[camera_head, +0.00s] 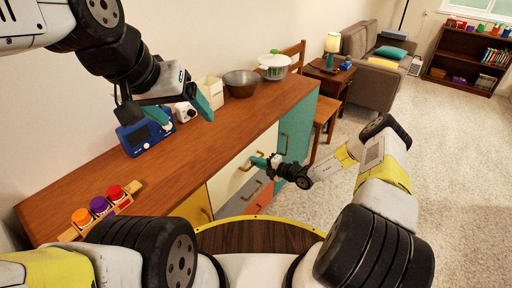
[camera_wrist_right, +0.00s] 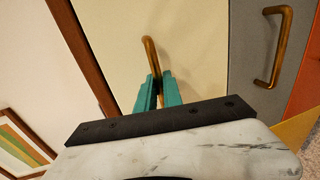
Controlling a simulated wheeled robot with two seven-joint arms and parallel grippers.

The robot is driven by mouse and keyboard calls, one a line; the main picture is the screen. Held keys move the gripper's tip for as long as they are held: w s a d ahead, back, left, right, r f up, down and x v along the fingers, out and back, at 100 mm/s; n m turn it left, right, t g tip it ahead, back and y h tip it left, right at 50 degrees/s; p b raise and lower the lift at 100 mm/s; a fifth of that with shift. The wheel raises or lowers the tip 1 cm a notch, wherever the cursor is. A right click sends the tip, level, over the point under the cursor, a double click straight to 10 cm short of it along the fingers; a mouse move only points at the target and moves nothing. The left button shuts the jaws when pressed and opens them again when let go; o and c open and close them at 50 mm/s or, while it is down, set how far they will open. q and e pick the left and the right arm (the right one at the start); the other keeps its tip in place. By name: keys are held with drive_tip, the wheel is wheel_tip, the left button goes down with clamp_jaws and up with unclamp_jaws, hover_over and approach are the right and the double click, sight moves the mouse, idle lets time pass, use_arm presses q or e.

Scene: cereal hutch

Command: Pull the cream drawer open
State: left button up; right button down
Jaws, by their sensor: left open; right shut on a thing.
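The cream drawer (camera_head: 229,182) is in the front of the wooden-topped hutch, in the middle of the head view. Its cream face (camera_wrist_right: 200,40) fills the middle of the right wrist view and looks flush, with no gap showing. My right gripper (camera_head: 261,162) is at this face. In the right wrist view its teal fingers (camera_wrist_right: 159,92) are shut on the brass handle (camera_wrist_right: 149,52), whose far end sticks out beyond them. My left gripper (camera_head: 182,108) is open and empty above the hutch top, near the blue device.
On the hutch top (camera_head: 130,180) are a blue device (camera_head: 143,138), a metal bowl (camera_head: 240,82), a white-and-green pot (camera_head: 273,66) and a rack of colored jars (camera_head: 98,206). A grey front (camera_wrist_right: 252,50) with its own brass handle adjoins the cream one. Carpet (camera_head: 460,150) lies open at right.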

drive_tip(key=f+v, duration=0.3)
drive_tip(key=v, duration=1.1)
drive_tip(key=s+d+f+v, duration=0.1)
drive_tip(key=f+v, duration=0.2)
drive_tip(key=v, duration=1.2)
drive_tip(key=c, duration=1.8)
unclamp_jaws()
drive_tip(key=shift+o, duration=0.2)
drive_tip(key=shift+d, duration=0.1)
drive_tip(key=v, duration=0.7)
drive_tip(key=shift+s+d, duration=0.15)
drive_tip(key=shift+d, duration=0.15)
